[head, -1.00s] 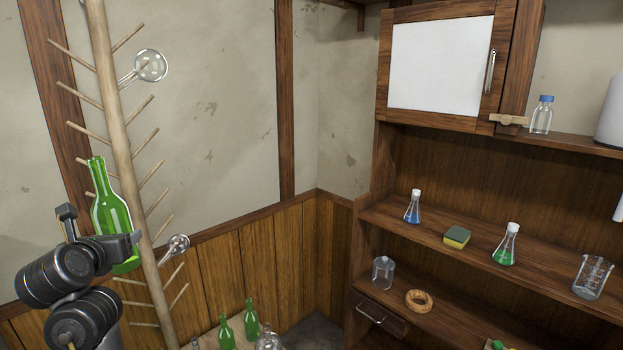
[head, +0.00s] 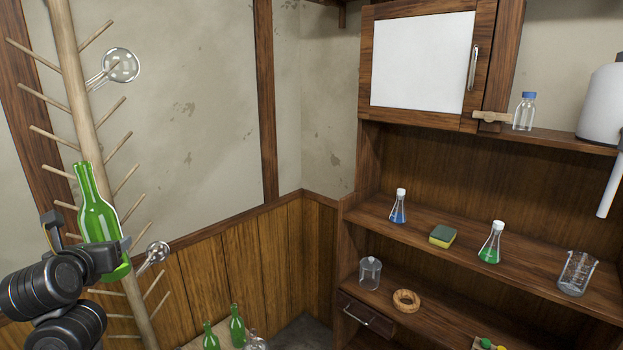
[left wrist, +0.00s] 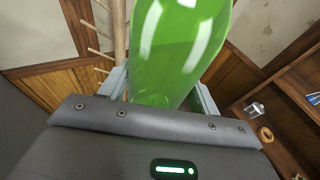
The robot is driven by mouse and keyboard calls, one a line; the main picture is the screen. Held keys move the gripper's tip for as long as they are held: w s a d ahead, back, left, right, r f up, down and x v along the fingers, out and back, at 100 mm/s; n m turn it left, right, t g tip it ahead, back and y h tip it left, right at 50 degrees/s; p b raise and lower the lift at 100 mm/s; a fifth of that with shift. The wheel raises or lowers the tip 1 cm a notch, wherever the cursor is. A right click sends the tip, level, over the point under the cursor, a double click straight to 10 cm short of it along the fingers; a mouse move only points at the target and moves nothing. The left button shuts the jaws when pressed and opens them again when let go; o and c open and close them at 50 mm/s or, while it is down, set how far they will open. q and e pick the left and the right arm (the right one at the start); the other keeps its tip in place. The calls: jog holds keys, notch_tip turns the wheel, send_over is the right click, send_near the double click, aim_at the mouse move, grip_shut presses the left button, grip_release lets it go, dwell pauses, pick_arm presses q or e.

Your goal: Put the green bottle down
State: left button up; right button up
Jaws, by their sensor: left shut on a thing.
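The green bottle (head: 99,218) is upright in my left gripper (head: 122,248), at the left of the head view. It is held in the air in front of the wooden drying rack. In the left wrist view the bottle (left wrist: 178,50) fills the space between the two fingers, and my left gripper (left wrist: 160,92) is shut on it. The bottle touches no surface that I can see. My right gripper is not in view.
The peg rack (head: 88,120) stands close behind the bottle, with glass flasks on some pegs. A low surface (head: 190,346) at the bottom holds more green bottles (head: 237,325). The shelf unit (head: 430,270) at right carries flasks, a sponge, a beaker and a cork ring.

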pick_arm(q)
jog(key=shift+s+r, duration=0.1)
jog(key=shift+s, duration=0.05)
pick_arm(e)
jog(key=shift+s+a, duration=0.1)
